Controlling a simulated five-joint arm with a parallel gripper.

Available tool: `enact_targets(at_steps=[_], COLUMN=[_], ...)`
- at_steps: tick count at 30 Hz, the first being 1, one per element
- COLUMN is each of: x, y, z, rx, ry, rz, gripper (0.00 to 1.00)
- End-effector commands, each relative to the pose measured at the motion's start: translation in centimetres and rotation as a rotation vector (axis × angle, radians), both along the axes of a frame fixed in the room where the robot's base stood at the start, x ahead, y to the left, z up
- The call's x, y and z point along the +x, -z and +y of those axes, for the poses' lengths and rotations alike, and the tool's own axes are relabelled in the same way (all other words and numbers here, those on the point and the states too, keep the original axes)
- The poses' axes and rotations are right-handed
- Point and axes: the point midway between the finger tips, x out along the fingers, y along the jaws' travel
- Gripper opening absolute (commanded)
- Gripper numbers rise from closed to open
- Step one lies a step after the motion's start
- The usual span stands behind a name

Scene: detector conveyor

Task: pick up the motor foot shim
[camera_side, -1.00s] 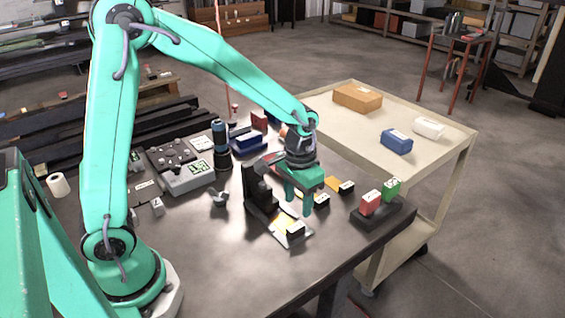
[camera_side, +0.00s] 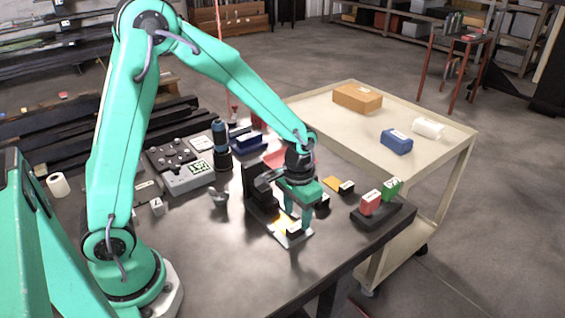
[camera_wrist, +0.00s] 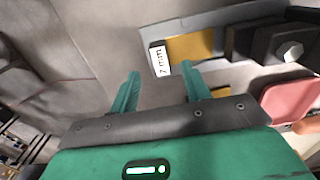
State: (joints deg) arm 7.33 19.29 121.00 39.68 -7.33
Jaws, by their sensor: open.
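A yellow shim plate (camera_wrist: 190,47) with a white "7 mm" label (camera_wrist: 159,58) on its end lies ahead of my gripper (camera_wrist: 160,72) in the wrist view. The two green fingers are apart, with the labelled end between the lines of their tips. In the side view, my gripper (camera_side: 298,214) points down over a yellow piece (camera_side: 281,222) with a dark labelled end (camera_side: 295,231), near the table's front edge. The fingers partly cover that end. I cannot tell whether they touch it. Nothing is visibly held.
A black upright block (camera_side: 254,187) stands close to the left of my gripper. Another yellow piece (camera_side: 332,184) with a black end lies to its right. A dark stand (camera_side: 385,217) holds red and green blocks. A red tray (camera_side: 274,159) lies behind. Table to the front left is clear.

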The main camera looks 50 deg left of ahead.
Motion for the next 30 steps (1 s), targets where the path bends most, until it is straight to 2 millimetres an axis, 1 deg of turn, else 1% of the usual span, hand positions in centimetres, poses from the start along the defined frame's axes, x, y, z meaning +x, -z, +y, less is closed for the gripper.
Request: enact_targets(at_steps=[1,4,10,14,27,28,30], x=[-0.1,-0.2,-0.2,-0.1,-0.1,-0.1,-0.1], y=[0.7,1.9,3.5,3.8,3.8,3.8,3.8], z=[0.1,0.2,0.1,0.1,0.1,0.1,0.1], rx=[0.001,0.001,0.000,0.000,0.000,0.000,0.000], ry=[0.000,0.000,0.000,0.000,0.000,0.000,0.000], rz=[0.004,0.005,0.002,0.001,0.001,0.001,0.001], gripper=[0.47,0.47,0.47,0.47,0.47,0.43,0.30])
